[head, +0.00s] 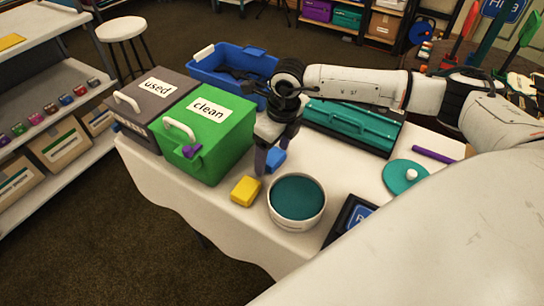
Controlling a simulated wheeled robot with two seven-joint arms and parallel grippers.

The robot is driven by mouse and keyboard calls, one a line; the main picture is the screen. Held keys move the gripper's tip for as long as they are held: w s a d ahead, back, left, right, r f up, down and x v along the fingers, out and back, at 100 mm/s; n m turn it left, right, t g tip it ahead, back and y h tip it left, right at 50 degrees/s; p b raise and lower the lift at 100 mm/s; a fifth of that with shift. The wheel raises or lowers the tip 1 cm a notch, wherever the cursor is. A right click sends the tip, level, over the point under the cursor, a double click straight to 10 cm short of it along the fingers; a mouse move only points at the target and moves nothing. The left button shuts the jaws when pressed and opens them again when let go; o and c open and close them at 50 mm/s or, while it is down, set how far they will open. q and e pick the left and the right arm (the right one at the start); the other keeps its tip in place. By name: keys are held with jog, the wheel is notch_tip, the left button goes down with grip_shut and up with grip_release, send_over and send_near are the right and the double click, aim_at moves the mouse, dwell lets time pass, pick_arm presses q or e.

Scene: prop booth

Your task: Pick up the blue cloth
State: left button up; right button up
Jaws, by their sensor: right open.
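A small folded blue cloth (275,160) lies on the white-covered table, right of the green box. My right gripper (272,153) points down just above and around it, with its jaws open. One dark finger is in front of the cloth's left side and hides part of it. I cannot tell whether the fingers touch the cloth. My left gripper is not in view.
A yellow folded piece (245,191) and a round teal-topped tin (297,199) are close in front. The green "clean" box (225,150) and grey "used" box (140,110) stand left. A blue bin (205,70) and teal case (345,130) lie behind.

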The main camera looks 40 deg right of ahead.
aim_at(273, 156)
jog(key=c, duration=1.1)
jog(key=shift+r, duration=0.1)
notch_tip(273, 156, up, 10)
